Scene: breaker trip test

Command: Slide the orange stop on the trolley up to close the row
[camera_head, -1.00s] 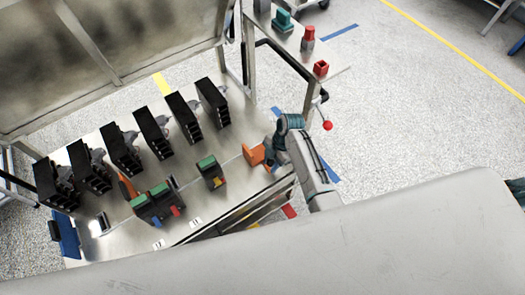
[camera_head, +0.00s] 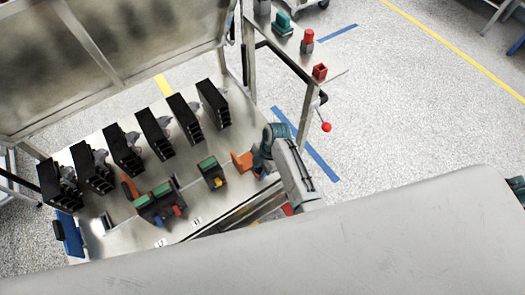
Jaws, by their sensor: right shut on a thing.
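The orange stop (camera_head: 241,161) stands near the right end of the trolley top (camera_head: 187,217). My right gripper (camera_head: 257,163) is shut on it from its right side; the fingertips are partly hidden. To its left on the same rail sits a breaker with a green top (camera_head: 211,172), with a gap between it and the stop. Farther left, two green-topped breakers (camera_head: 150,204) stand side by side, next to another orange piece (camera_head: 130,188). A wider gap separates them from the single breaker. My left gripper is not in view.
Several black slotted units (camera_head: 157,135) line the trolley's back edge. A blue part (camera_head: 70,236) is at its left end. A side table (camera_head: 298,52) at upper right holds a teal device (camera_head: 283,24), a red-topped item (camera_head: 307,40) and a red cup (camera_head: 320,72). A red-knobbed lever (camera_head: 326,127) stands nearby.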

